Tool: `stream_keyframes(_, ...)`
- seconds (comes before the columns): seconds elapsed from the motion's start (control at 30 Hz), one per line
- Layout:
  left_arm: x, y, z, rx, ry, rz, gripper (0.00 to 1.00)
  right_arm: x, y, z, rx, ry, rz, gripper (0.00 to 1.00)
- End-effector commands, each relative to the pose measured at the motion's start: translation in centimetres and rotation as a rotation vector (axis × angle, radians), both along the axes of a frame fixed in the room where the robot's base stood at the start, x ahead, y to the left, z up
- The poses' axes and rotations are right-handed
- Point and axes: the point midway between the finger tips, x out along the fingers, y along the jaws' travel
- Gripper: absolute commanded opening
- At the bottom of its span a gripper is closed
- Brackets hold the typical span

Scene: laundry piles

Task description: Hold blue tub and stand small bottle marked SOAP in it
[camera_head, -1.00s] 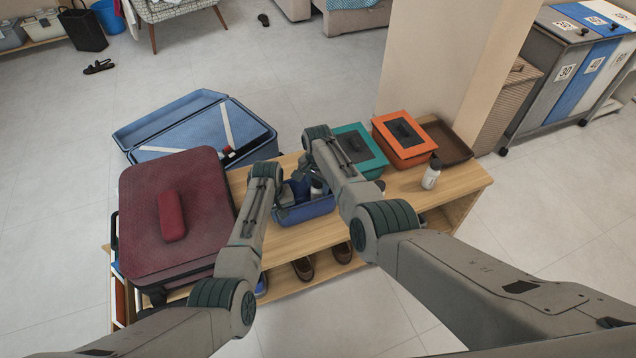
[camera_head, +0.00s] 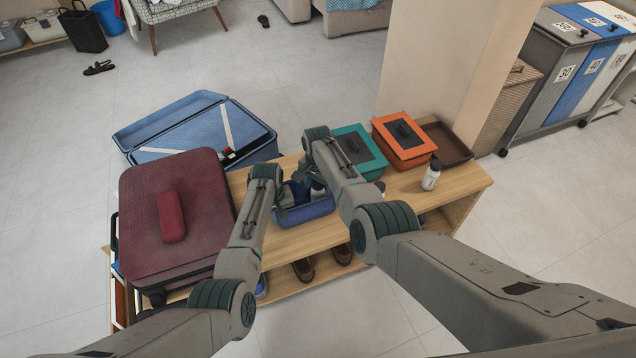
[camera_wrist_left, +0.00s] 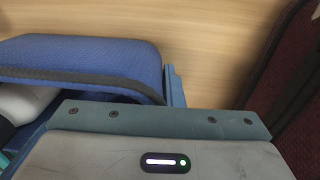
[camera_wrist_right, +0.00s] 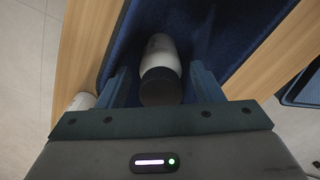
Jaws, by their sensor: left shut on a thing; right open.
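The blue tub (camera_head: 306,214) sits on the wooden bench, partly hidden by my arms. My left gripper (camera_head: 281,207) is shut on its left side; the left wrist view shows the tub's blue padded edge (camera_wrist_left: 90,58) by the jaws. A small white bottle with a dark cap (camera_wrist_right: 160,70) is in the tub's dark blue interior, between the spread fingers of my open right gripper (camera_wrist_right: 160,90). Its cap faces the right wrist camera; its lean and any label cannot be told. In the head view the bottle (camera_head: 317,190) is mostly hidden by my right arm.
A dark red suitcase (camera_head: 200,215) stands left of the tub, an open blue suitcase (camera_head: 190,130) behind. A teal box (camera_head: 362,148), an orange box (camera_head: 408,150), a brown tray (camera_head: 450,143) and another white bottle (camera_head: 431,176) are to the right. Bare bench lies right of the tub.

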Motion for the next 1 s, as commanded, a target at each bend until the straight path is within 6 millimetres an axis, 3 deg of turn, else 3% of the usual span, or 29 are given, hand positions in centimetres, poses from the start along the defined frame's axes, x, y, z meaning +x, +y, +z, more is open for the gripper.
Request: stream_keyframes(1.0,0.0,0.0,0.0,0.000,0.000,0.000,0.00,0.0,0.1,6.1,0.001,-0.002,0.001,0.66)
